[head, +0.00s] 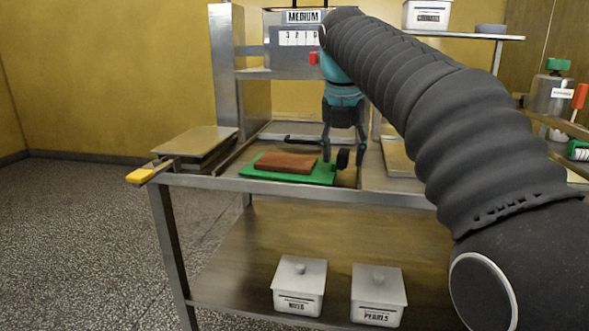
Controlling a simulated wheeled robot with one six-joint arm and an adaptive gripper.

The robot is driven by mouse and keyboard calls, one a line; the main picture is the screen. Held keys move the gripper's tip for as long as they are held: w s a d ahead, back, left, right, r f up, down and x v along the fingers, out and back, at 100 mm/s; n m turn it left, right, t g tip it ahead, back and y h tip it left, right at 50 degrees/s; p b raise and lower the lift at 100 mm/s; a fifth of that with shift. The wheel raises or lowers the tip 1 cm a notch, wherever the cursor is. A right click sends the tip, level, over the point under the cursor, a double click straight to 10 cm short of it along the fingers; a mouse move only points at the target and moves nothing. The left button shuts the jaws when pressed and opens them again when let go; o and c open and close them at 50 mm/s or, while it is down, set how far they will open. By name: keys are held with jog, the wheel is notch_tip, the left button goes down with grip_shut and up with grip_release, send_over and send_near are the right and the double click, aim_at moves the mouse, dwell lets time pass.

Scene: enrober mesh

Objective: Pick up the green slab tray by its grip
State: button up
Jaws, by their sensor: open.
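The green slab tray (250,171) lies flat on the metal table, with a brown slab (287,162) on top of it. A dark grip (342,158) stands at the tray's right end. My gripper (343,147) points down at this right end, open, with its fingers around or just behind the grip. I cannot tell whether either finger touches it. My arm comes in from the right and covers part of the table behind it.
A metal plate with a yellow-ended handle (141,175) sits at the table's left edge. Behind stands a machine with a "MEDIUM" sign (303,16). Lidded boxes marked nuts (300,285) and pearls (379,294) stand on the lower shelf. Floor at left is clear.

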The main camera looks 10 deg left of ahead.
jog(key=shift+f, duration=0.1)
grip_shut()
dwell(0.3)
